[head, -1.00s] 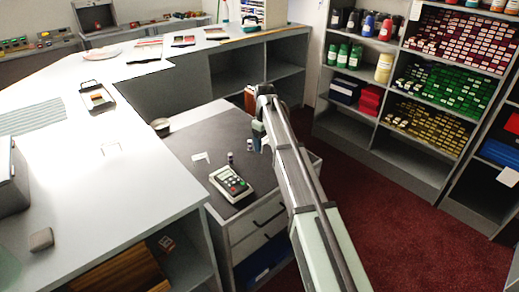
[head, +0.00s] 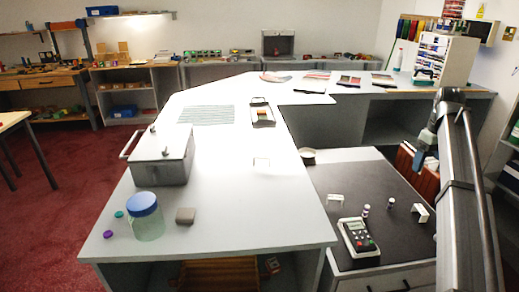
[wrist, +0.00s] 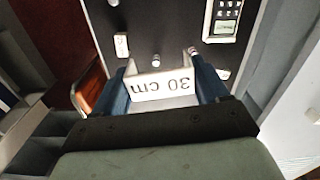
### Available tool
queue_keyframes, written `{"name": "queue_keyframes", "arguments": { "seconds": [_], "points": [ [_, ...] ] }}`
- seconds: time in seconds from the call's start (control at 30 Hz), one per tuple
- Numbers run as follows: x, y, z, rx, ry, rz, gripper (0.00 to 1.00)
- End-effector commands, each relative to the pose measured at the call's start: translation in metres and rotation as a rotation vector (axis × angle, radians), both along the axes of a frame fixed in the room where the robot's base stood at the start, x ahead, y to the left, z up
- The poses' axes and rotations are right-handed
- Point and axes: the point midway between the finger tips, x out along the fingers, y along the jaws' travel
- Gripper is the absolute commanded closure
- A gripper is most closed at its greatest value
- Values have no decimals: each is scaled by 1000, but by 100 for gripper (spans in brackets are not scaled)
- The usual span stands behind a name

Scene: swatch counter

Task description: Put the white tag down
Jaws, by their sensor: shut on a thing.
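The white tag (wrist: 163,86) sits between the two blue fingers of my gripper (wrist: 160,74) in the wrist view, its "30 cm" lettering upside down. The gripper is shut on it. Another white tag-like piece (head: 335,199) stands farther left on the dark top.
A calculator-like device (head: 358,237) and small vials (head: 365,210) stand on the dark top, left of my gripper. A round dish (head: 308,156) is at its back left corner. Reddish-brown upright things (head: 405,160) are behind my gripper. The front right of the top looks clear.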

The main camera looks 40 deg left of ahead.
Motion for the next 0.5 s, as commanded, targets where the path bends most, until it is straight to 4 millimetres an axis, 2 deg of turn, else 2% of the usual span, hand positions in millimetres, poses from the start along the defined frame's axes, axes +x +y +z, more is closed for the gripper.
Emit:
{"name": "queue_keyframes", "arguments": {
  "seconds": [0.1,0.27,0.5],
  "points": [
    [2,0,26,0,-1,0,54],
    [1,3,51,0,0,5,54],
    [-4,55,48,0,1,112,54]
  ]
}}
